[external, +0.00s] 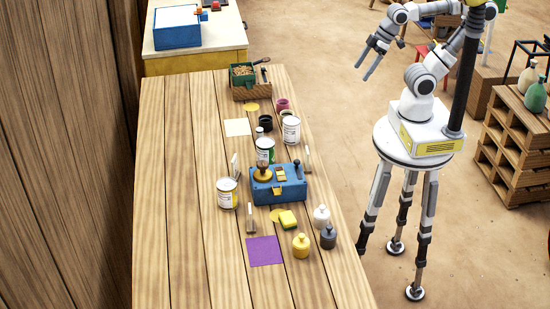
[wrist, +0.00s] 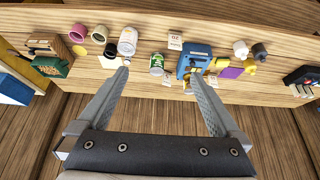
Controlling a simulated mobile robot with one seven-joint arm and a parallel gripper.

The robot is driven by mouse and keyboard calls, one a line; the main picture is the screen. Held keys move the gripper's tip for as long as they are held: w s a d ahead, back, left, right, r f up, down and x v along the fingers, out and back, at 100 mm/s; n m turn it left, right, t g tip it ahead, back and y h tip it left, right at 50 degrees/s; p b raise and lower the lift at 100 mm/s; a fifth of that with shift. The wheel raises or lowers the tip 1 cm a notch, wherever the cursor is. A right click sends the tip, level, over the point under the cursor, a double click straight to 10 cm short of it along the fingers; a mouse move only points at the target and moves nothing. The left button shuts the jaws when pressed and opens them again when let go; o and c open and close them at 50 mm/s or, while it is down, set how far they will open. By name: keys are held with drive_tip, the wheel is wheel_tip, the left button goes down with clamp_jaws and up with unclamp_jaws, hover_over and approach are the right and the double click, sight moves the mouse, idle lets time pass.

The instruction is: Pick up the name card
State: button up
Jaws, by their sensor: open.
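Three small white cards on wooden bases stand on the long wooden table (external: 180,130). One card (external: 307,160) is near the table's robot-side edge, beyond the blue toolbox (external: 290,185); in the wrist view it is the card (wrist: 176,40) above the toolbox. A second card (external: 235,165) stands beside the cans, and a third (external: 250,218) near the purple square. I cannot tell which one is the task's name card; their writing is too small. My gripper (external: 362,73) is open and empty, well apart from the table. Its spread fingers (wrist: 160,72) show in the wrist view.
Several cans, including a white one (external: 291,130), crowd around the toolbox. Bottles (external: 301,245), a sponge (external: 288,220) and a purple square (external: 264,251) lie nearer the front. A green box (external: 243,75) is at the far end. Pallets (external: 515,140) stand at right.

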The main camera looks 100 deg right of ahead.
drive_tip(key=w+r+n+b, duration=0.2)
drive_tip(key=w+r+n, duration=0.1)
drive_tip(key=w+n, duration=0.5)
drive_tip(key=w+a+f+n+t+h+b, duration=0.1)
drive_tip(key=w+a+f+n+b, duration=0.15)
drive_tip(key=w+a+n, duration=0.5)
drive_tip(key=w+a+f+n+b, duration=0.1)
drive_tip(key=w+a+f+n, duration=0.2)
drive_tip(key=w, duration=0.7)
drive_tip(key=w+a+r+n+t+b, duration=0.1)
drive_tip(key=a+r+n+t, duration=0.25)
drive_tip(key=a+n, duration=0.65)
drive_tip(key=w+a+r+n+t+b, duration=0.3)
drive_tip(key=a+n, duration=0.4)
drive_tip(key=a, duration=0.6)
drive_tip(key=p, duration=0.1)
approach(250, 211)
drive_tip(key=x, duration=0.3)
drive_tip(key=b+x, duration=0.1)
drive_tip(key=x, duration=0.3)
drive_tip(key=d+f+b+x, duration=0.1)
drive_tip(key=x, duration=0.2)
